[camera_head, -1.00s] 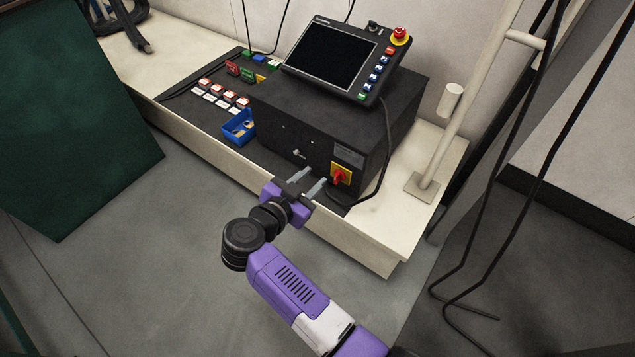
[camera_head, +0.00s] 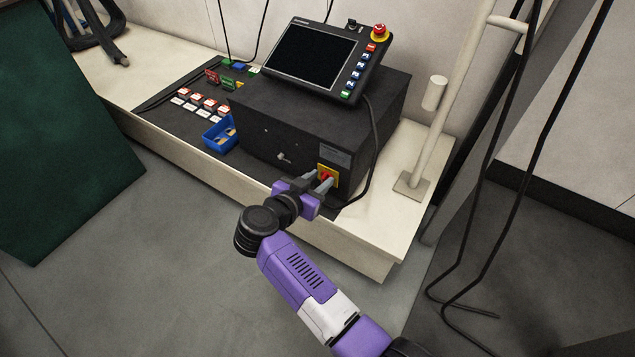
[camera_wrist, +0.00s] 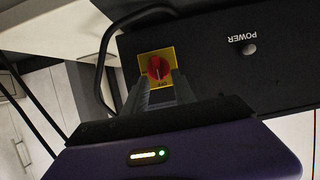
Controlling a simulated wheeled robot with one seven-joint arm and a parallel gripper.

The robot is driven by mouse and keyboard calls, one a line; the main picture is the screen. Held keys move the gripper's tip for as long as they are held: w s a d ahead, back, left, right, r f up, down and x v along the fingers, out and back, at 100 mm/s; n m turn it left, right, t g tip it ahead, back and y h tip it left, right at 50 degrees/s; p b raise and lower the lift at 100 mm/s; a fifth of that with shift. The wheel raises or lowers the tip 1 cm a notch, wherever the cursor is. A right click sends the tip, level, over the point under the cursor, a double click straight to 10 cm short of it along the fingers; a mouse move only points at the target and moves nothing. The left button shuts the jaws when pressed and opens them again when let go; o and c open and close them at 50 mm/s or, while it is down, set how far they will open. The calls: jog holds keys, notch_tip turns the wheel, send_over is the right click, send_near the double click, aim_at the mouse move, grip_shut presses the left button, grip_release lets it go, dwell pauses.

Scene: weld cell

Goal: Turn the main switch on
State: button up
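The main switch is a red rotary knob on a yellow plate (camera_head: 321,167), low on the front of the black control box (camera_head: 262,142). In the wrist view, the red knob (camera_wrist: 157,66) shows a pale mark pointing toward the lettering that seems to read OFF on the yellow plate (camera_wrist: 145,57). My gripper (camera_head: 320,181) is at the switch, its fingers apart. In the wrist view, the fingertips of my gripper (camera_wrist: 160,81) lie either side of the knob's lower part. Whether they touch the knob cannot be told.
A POWER label and round light (camera_wrist: 249,49) are beside the switch. A black cable (camera_head: 373,150) runs down the box's right side. A tilted touch panel (camera_head: 315,55) with a red emergency stop (camera_head: 380,33) sits on top. A blue bin (camera_head: 219,136) stands left on the bench (camera_head: 285,205).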

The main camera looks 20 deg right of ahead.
grip_shut()
